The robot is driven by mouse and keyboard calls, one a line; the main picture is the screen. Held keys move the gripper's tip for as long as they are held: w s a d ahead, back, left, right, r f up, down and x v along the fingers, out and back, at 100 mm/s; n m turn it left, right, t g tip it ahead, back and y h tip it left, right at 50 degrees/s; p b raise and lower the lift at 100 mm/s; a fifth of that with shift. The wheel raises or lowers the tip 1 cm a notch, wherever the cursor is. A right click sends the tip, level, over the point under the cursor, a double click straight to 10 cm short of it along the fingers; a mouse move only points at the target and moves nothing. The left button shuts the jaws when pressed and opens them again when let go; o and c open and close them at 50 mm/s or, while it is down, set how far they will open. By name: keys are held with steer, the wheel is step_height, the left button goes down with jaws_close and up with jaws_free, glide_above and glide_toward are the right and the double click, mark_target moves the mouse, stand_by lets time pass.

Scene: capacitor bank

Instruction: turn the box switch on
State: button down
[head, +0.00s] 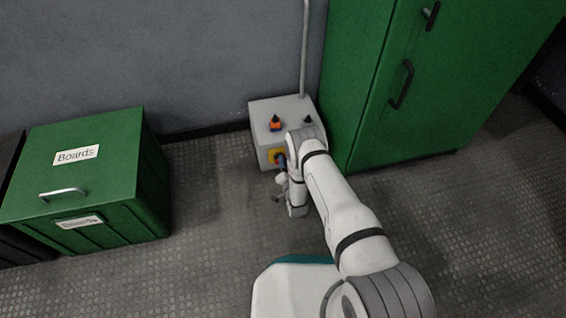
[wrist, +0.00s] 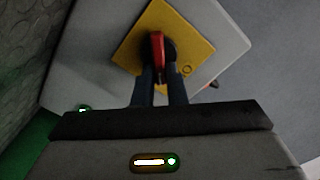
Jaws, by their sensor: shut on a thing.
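The grey switch box (head: 261,121) stands on the floor against the wall. On its front is a yellow plate (wrist: 187,75) with a red switch handle (wrist: 157,47); in the head view the yellow plate (head: 271,156) is partly hidden by my arm. My gripper (wrist: 158,72) is at the front of the box, its two dark fingers shut on the red handle. In the wrist view the plate appears rotated, and the handle runs along the line of my fingers. Any on or off marking is too small to read.
An orange-based knob (head: 275,123) and a dark knob (head: 308,119) sit on the box top. A conduit (head: 304,50) rises behind it. A green cabinet (head: 430,110) stands close on the right, a green "Boards" bin (head: 110,180) on the left. Floor between bin and box is clear.

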steer(key=shift+f+m, duration=0.2)
steer(key=shift+m, duration=1.3)
steer(key=c, duration=1.5)
jaws_free()
steer(key=shift+d, duration=0.1)
steer(key=shift+o, duration=0.2)
steer(key=p+v, duration=0.3)
steer(key=v, duration=0.4)
steer(key=shift+s, duration=0.4)
steer(key=shift+d, duration=0.1)
